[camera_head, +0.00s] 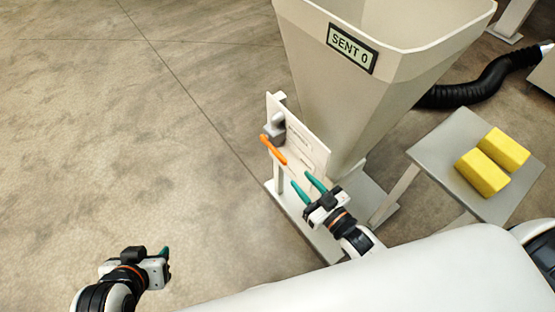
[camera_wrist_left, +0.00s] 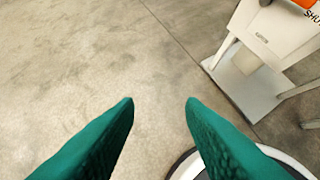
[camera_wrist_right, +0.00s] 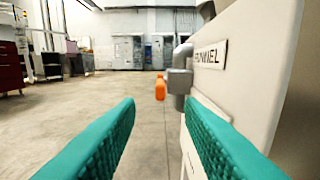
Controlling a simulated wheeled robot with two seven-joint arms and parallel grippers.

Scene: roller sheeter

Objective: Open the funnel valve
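The funnel (camera_head: 385,85) is a large beige hopper with a display reading "SENT 0" (camera_head: 352,48). A white panel (camera_head: 305,145) stands in front of it, carrying a grey valve body (camera_head: 274,127) with an orange handle (camera_head: 273,150). In the right wrist view the orange handle (camera_wrist_right: 160,80) lies ahead, left of the panel marked "FUNNEL" (camera_wrist_right: 210,55). My right gripper (camera_head: 308,186) is open and empty, close to the panel's lower front and short of the handle. My left gripper (camera_head: 166,262) is far to the left, over bare floor; its green fingers are apart in the left wrist view (camera_wrist_left: 160,102).
A grey side table (camera_head: 450,140) at the right holds two yellow blocks (camera_head: 484,174). A black hose (camera_head: 485,85) lies behind the funnel. The panel's stand has a white base plate (camera_head: 300,222) on the floor. The floor to the left is clear.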

